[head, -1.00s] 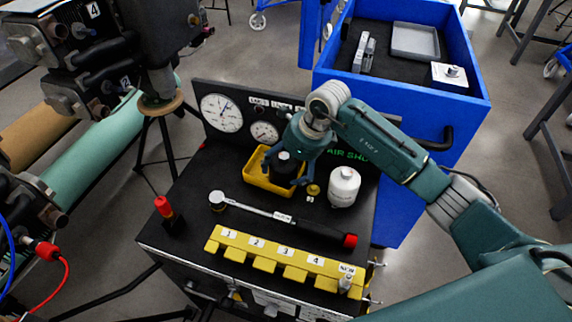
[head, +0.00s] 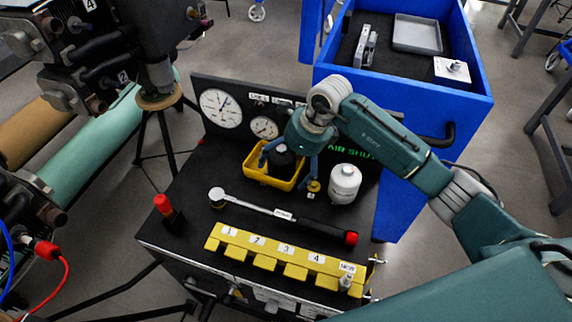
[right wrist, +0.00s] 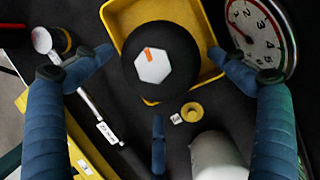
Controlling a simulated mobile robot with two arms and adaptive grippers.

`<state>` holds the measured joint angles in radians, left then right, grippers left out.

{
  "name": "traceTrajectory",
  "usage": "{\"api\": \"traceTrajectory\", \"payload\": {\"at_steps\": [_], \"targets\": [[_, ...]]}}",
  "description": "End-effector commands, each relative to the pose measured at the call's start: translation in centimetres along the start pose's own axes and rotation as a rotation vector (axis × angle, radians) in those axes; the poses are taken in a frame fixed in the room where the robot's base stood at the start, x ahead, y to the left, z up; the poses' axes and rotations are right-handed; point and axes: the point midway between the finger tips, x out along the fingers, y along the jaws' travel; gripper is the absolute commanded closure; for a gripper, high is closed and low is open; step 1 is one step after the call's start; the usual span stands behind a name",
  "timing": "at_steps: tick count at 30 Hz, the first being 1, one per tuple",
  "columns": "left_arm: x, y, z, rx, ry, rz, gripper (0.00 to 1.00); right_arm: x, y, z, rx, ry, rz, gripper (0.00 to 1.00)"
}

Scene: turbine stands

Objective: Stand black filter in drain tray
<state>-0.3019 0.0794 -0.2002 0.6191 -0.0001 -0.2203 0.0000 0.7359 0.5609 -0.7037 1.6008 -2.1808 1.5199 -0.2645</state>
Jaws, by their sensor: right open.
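The black filter (head: 282,160) stands upright in the yellow drain tray (head: 258,176) on the black bench top. In the right wrist view the filter (right wrist: 160,62) shows from above, with a pale hexagon and an orange mark on its top. The yellow tray (right wrist: 128,22) lies around and under it. My right gripper (head: 290,172) is open above the filter. In the right wrist view its blue fingers (right wrist: 160,75) are spread wide to both sides, apart from the filter. My left gripper is not in view.
A white filter (head: 345,182) and a small brass fitting (head: 314,187) stand right of the tray. A wrench (head: 285,215) and a yellow numbered rack (head: 285,258) lie in front. A gauge panel (head: 240,112) stands behind. A blue cart (head: 450,110) is at back right.

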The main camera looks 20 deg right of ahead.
Motion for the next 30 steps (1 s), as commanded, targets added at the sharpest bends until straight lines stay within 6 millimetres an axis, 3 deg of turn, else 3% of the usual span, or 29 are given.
{"api": "traceTrajectory", "payload": {"at_steps": [21, 30], "targets": [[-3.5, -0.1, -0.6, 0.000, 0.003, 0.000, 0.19, -6.0, -0.1, 0.1, -0.001, -0.001, -0.001, 0.04], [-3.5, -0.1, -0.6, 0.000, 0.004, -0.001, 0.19, -6.0, 0.0, 0.1, 0.000, 0.000, 0.000, 0.04]]}}
